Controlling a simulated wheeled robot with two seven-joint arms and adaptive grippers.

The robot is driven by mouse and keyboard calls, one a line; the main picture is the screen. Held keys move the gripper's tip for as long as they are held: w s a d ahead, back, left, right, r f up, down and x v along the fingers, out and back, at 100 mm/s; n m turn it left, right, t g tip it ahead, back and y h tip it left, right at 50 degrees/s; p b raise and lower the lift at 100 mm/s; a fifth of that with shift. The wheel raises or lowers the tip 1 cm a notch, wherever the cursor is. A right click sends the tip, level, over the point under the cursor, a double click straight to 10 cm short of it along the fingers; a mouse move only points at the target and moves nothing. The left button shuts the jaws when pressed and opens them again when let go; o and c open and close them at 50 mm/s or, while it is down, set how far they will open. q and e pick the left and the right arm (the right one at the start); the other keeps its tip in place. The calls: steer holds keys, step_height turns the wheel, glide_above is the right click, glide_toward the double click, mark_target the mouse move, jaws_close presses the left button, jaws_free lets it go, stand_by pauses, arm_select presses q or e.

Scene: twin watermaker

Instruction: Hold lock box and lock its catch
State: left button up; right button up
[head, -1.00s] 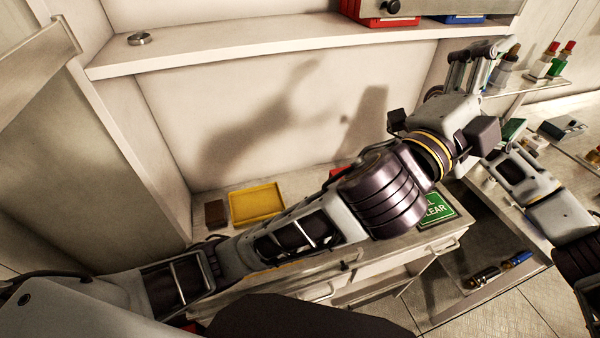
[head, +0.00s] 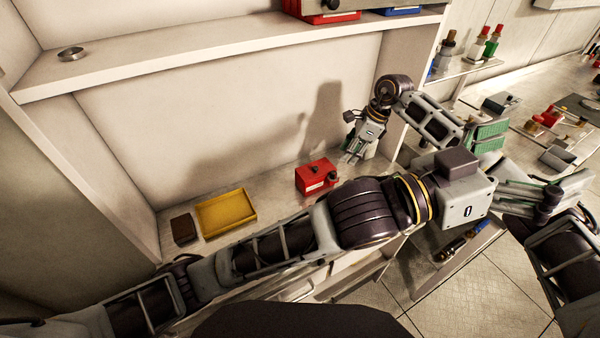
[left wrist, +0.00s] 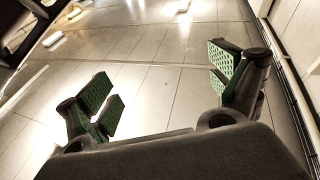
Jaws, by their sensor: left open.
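A red box (head: 316,177) with dark fittings stands on the counter against the back wall; its catch is too small to make out. My right gripper (head: 354,153) points down just right of the box, apart from it in the picture; its small fingers do not show clearly whether they are open. My left gripper (head: 515,168) is at the right, away from the box and over the floor side. In the left wrist view its green-padded fingers (left wrist: 165,92) are wide apart, with only floor between them.
A yellow tray (head: 226,212) and a brown block (head: 183,229) lie on the counter left of the box. A shelf (head: 200,57) above carries a metal ring (head: 71,54) and a red bin (head: 330,14). Bottles (head: 490,45) stand on a side ledge. My left arm crosses before the counter.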

arm_select(q)
steer(key=w+a+f+n+t+y, duration=0.15)
steer(key=w+a+f+n, duration=0.25)
steer(key=w+f+n, duration=0.75)
steer(key=n+y, duration=0.8)
steer(key=n, duration=1.9)
glide_toward(306, 172)
steer(key=s+f+v, duration=0.1)
steer(key=v, duration=0.5)
steer(key=shift+w+d+r+t, duration=0.1)
steer(key=shift+d+t, duration=0.15)
steer(key=shift+t, duration=0.2)
steer(key=shift+d, duration=0.15)
steer(key=shift+x, duration=6.8)
steer(key=shift+c, duration=0.2)
